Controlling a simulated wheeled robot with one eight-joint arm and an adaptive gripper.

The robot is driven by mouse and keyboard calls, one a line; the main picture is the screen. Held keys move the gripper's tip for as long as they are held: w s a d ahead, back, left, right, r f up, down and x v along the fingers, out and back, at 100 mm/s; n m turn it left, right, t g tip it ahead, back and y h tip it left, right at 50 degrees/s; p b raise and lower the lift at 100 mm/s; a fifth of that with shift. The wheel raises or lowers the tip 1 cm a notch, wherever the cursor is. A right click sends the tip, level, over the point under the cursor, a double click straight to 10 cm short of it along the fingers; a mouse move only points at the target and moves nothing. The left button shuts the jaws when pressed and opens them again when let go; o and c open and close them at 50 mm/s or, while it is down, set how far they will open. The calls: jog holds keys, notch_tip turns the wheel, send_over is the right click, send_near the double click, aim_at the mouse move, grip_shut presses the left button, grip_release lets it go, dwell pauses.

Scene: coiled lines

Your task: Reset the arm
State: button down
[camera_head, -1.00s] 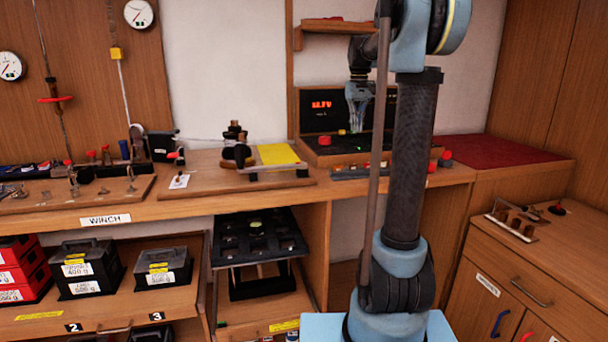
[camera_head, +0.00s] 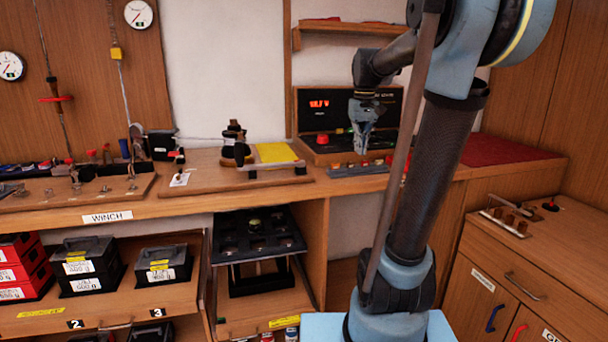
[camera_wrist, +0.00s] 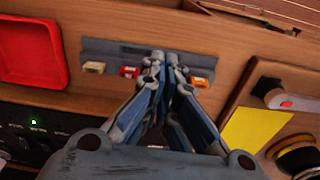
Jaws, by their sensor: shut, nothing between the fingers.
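My gripper (camera_head: 361,148) hangs pointing down above the bench, in front of the black console with a red lit display (camera_head: 319,104). In the wrist view my gripper (camera_wrist: 168,58) has its fingertips together with nothing between them. Below it in that view lies a grey strip (camera_wrist: 120,58) with white, red and orange pieces. How high the fingertips are above the strip is hard to tell.
The winch board (camera_head: 205,188) with a yellow plate (camera_head: 277,153) is left of my gripper. A red mat (camera_head: 505,153) lies to the right. A shelf (camera_head: 350,27) is on the wall above. Black weight boxes (camera_head: 87,268) stand in an open drawer below.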

jog(key=s+f+m+t, duration=0.1)
jog(key=s+f+m, duration=0.1)
jog(key=s+f, duration=2)
jog(key=s, duration=0.2)
jog(key=shift+s+d+f, duration=0.2)
jog(key=shift+s+f, duration=0.15)
jog(key=shift+f, duration=0.05)
jog(key=shift+w+f, duration=0.2)
jog(key=shift+w, duration=0.25)
